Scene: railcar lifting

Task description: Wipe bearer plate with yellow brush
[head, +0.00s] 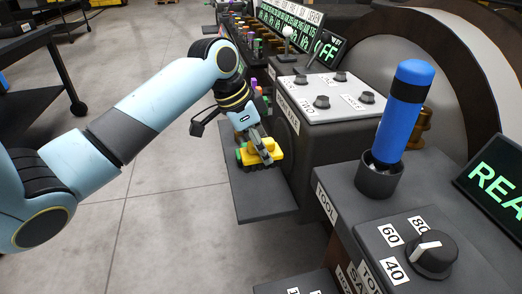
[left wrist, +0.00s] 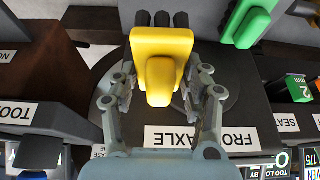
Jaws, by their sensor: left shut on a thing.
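The yellow brush (head: 270,157) is between the fingers of my left gripper (head: 257,145), over a dark shelf (head: 262,205). In the left wrist view the yellow brush (left wrist: 161,48) shows its dark bristles at the top of the picture, and the left gripper (left wrist: 161,95) is shut on it. Behind it in that view is a dark round plate (left wrist: 235,85) with a partly covered label reading "AXLE". I cannot tell for sure whether this is the bearer plate, or whether the brush touches it. My right gripper is in no view.
A green brush (left wrist: 250,22) lies beside the yellow one. A blue-handled tool (head: 402,110) stands in a dark cup (head: 378,180) at the right, near a dial (head: 432,252). Consoles with knobs line the right side. Open floor (head: 170,220) lies left of the shelf.

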